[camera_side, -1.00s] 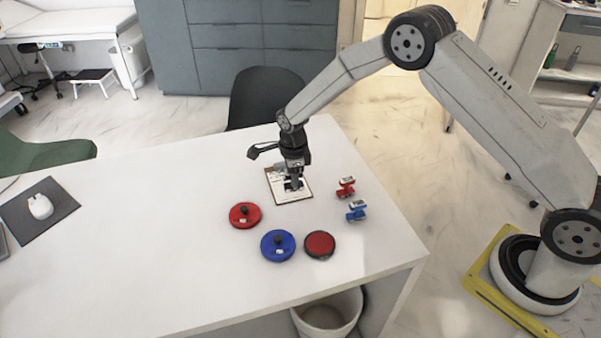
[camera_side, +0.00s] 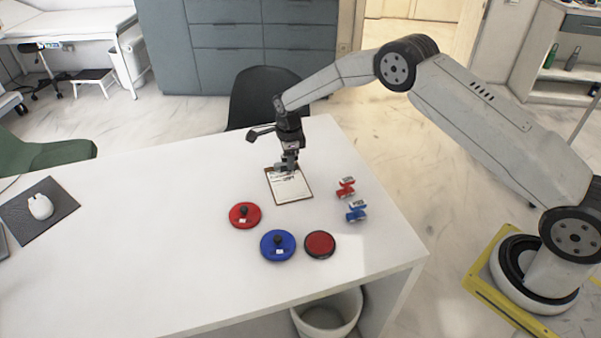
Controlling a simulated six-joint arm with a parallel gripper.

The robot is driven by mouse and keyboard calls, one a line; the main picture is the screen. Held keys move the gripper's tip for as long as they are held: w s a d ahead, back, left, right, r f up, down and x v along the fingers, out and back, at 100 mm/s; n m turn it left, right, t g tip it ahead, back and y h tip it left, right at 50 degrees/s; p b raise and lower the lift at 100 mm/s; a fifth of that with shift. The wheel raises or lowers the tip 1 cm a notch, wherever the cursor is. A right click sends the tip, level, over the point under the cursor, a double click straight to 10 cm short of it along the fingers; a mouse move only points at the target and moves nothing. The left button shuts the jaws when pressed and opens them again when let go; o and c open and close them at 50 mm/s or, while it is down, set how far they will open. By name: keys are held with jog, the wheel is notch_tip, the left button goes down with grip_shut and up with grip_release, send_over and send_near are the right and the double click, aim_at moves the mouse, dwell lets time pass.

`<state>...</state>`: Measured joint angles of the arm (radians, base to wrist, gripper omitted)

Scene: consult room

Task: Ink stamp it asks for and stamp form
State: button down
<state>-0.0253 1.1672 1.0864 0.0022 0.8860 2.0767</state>
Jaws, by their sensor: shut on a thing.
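The form (camera_side: 290,189) lies on a brown-edged clipboard on the white desk, with printed lines and darker lettering near its far edge. My gripper (camera_side: 287,166) points down over the far edge of the form, shut on a small greyish thing that is mostly hidden by the fingers. I cannot tell if it touches the paper. A red stamp (camera_side: 346,187) and a blue stamp (camera_side: 356,211) stand right of the form. An uncovered red ink pad (camera_side: 319,244) lies nearer. Left of it are a blue knobbed lid (camera_side: 278,246) and a red knobbed lid (camera_side: 244,216).
The desk (camera_side: 150,260) is clear to the left up to a dark mat (camera_side: 40,212) with a white mouse (camera_side: 40,206). A black chair (camera_side: 262,97) stands behind the desk. A white bin (camera_side: 327,315) is below the front edge.

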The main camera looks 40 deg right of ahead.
jog(key=shift+f, duration=2.85)
jog(key=shift+f, duration=0.6)
jog(key=shift+r, duration=3.5)
